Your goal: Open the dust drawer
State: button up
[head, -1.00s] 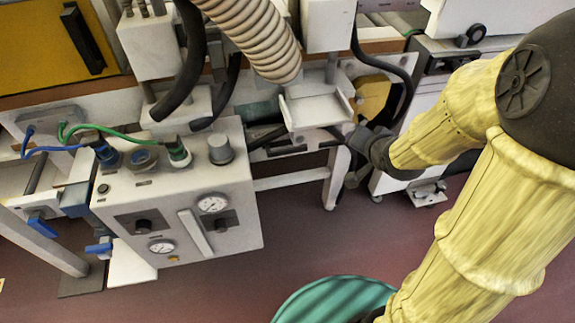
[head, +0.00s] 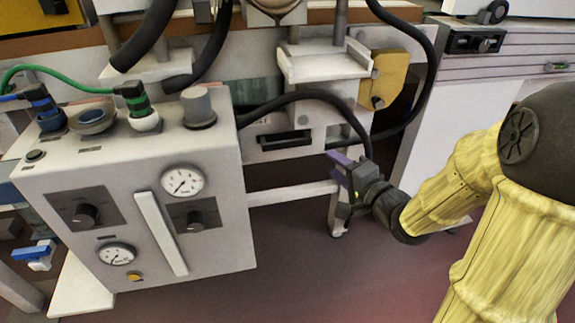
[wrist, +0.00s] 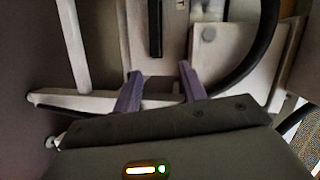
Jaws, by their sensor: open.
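The dust drawer appears to be the pale front with a dark recessed handle slot (head: 285,141), low on the machine in the middle of the head view. A small label above the slot is too blurred to read fully. In the wrist view the slot (wrist: 155,28) shows upright near the top, ahead of the fingers. The drawer looks shut. My gripper (head: 340,165) has purple fingers and is right of and slightly below the slot in the head view. In the wrist view my gripper (wrist: 160,70) is open with nothing between its fingers, apart from the slot.
A control box (head: 130,210) with gauges and knobs stands at the left. A black hose (head: 310,95) arches over the drawer front and passes behind my gripper. A white tray-like ledge (head: 325,65) and a yellow guard (head: 390,82) are above. The floor (head: 310,270) below is clear.

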jog(key=f+b, duration=0.1)
jog(key=f+y+b, duration=0.1)
jog(key=s+a+f+m+y+b, duration=0.1)
jog(key=shift+f+b, duration=0.3)
jog(key=shift+b, duration=0.1)
jog(key=shift+r, duration=0.1)
jog(key=shift+w+a+r+p, duration=0.1)
jog(key=shift+w+p, duration=0.1)
jog(key=shift+p, duration=0.2)
send_near(289, 145)
jog(key=x, duration=0.9)
jog(key=shift+w+a+f, duration=0.2)
jog(key=shift+w+a, duration=0.05)
jog(key=shift+a, duration=0.05)
jog(key=shift+w+a+r, duration=0.15)
jog(key=shift+w+a, duration=0.05)
jog(key=shift+w, duration=0.15)
